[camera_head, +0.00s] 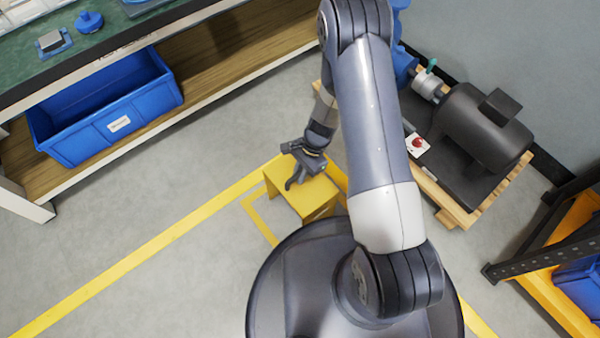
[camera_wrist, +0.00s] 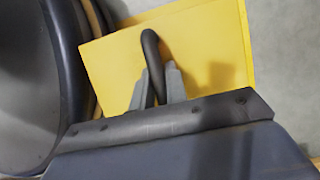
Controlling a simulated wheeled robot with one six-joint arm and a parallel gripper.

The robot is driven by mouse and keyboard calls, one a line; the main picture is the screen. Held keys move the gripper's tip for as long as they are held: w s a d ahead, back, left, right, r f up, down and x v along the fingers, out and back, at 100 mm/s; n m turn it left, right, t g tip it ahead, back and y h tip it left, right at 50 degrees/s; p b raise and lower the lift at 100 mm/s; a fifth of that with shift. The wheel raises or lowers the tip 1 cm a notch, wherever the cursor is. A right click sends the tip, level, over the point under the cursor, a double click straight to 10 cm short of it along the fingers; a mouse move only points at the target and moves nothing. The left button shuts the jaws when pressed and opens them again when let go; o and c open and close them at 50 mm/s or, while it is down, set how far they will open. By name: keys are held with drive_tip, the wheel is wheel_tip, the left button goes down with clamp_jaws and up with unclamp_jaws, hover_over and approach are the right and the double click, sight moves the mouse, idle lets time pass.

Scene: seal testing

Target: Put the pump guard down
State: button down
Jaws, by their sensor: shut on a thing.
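The pump guard (camera_head: 288,188) is a yellow box-like cover with a dark handle on top. In the head view it is low over the floor inside a yellow floor outline, close to my base; I cannot tell whether it touches the floor. In the wrist view its yellow top (camera_wrist: 205,45) fills the upper middle, and the black loop handle (camera_wrist: 150,50) stands up between my fingers. My gripper (camera_head: 304,168) is shut on that handle; its grey fingers also show in the wrist view (camera_wrist: 157,85). The gripper hides part of the guard's top.
A dark motor and pump (camera_head: 478,130) sit on a wooden pallet (camera_head: 480,207) at the right, near the guard. A workbench with a blue bin (camera_head: 105,108) on its lower shelf is at the upper left. Orange shelving (camera_head: 560,262) stands at the lower right. Floor at left is clear.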

drive_tip(key=c, duration=1.4)
unclamp_jaws()
drive_tip(key=p+v, duration=0.5)
drive_tip(key=v, duration=0.7)
drive_tip(key=shift+r, duration=0.1)
